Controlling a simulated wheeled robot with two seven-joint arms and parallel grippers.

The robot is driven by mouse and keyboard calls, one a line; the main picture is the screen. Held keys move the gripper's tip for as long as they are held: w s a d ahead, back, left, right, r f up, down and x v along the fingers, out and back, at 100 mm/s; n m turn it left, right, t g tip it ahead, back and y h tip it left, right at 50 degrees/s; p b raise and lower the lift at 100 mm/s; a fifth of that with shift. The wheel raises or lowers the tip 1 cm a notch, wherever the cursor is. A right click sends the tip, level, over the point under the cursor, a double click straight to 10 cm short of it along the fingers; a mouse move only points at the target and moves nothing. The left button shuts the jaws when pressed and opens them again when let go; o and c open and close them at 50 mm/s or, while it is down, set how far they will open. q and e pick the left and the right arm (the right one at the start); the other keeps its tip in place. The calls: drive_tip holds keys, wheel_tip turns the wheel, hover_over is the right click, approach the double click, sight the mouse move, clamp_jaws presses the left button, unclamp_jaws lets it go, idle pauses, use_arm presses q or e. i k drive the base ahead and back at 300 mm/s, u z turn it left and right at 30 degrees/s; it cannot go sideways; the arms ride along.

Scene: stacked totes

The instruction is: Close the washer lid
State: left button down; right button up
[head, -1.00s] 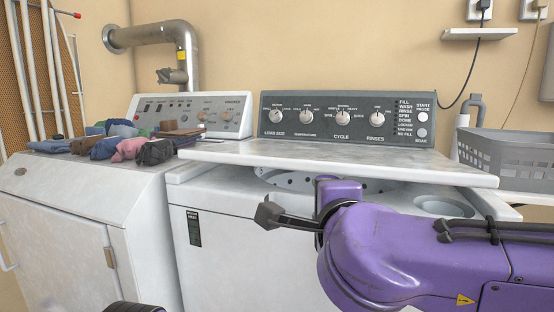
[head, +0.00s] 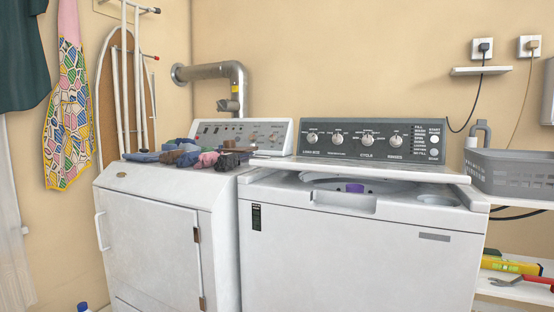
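The washer (head: 360,240) is the white machine on the right, with a dark control panel (head: 370,142) at its back. Its white lid (head: 380,168) lies low, nearly flat, in front of the panel. A gap shows under the lid's front edge, with part of the tub opening (head: 325,186) visible below it. A small purple thing (head: 354,187) shows in that opening; I cannot tell what it is. Neither of my grippers is in view.
A white dryer (head: 150,235) stands at the left with folded clothes (head: 190,156) on top. A grey basket (head: 512,172) sits on a shelf at the right, above a yellow level (head: 510,265). A metal duct (head: 215,72) runs along the wall behind.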

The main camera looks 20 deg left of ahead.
sight(407, 172)
drive_tip(key=k, duration=0.9)
drive_tip(key=u, duration=0.55)
drive_tip(key=i, duration=1.55)
drive_tip(key=z, duration=0.8)
